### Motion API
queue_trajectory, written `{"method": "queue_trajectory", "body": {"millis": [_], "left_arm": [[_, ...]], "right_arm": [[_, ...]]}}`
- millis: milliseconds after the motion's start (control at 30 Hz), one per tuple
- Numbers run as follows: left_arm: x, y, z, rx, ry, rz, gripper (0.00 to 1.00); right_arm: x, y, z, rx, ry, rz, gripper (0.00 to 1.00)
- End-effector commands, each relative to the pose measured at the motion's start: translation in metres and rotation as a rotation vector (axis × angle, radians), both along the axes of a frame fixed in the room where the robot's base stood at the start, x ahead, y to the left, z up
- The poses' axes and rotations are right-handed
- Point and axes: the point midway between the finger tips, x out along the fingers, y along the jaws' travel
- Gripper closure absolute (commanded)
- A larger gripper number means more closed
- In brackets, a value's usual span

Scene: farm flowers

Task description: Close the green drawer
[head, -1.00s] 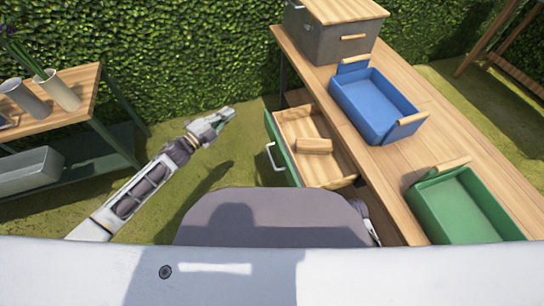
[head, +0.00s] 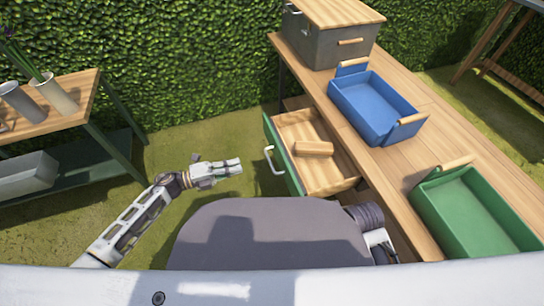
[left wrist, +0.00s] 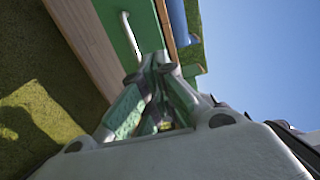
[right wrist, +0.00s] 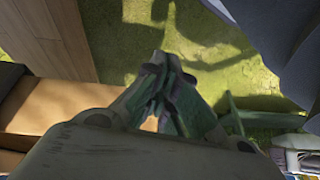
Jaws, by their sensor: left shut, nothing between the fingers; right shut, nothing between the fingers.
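The green drawer (head: 283,157) stands pulled out from the wooden table, with a wooden block (head: 313,149) lying inside it. Its white handle (head: 269,160) is on the green front. My left gripper (head: 238,166) is shut and empty, a little left of the drawer front and apart from it. In the left wrist view the green front (left wrist: 130,28) and handle (left wrist: 131,36) show beyond the shut fingertips (left wrist: 156,62). My right gripper (right wrist: 160,60) is shut and empty in the right wrist view, above grass; its fingers are not clear in the head view.
The wooden table (head: 385,165) carries a blue bin (head: 375,105), a green bin (head: 470,205) and a grey box (head: 335,45). A shelf (head: 60,120) with vases stands at the left. Grass lies open between the shelf and the drawer.

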Motion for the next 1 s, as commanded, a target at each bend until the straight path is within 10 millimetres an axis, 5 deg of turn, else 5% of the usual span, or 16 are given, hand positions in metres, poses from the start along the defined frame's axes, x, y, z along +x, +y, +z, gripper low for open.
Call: {"method": "queue_trajectory", "body": {"millis": [467,1000], "left_arm": [[0.005,-0.012,0.000,-0.002,0.000,0.002,1.00],[0.025,-0.075,0.000,-0.003,-0.002,0.002,1.00]], "right_arm": [[0.001,0.001,-0.005,0.008,-0.008,-0.001,1.00],[0.007,0.010,-0.034,0.051,-0.051,-0.010,1.00]]}}
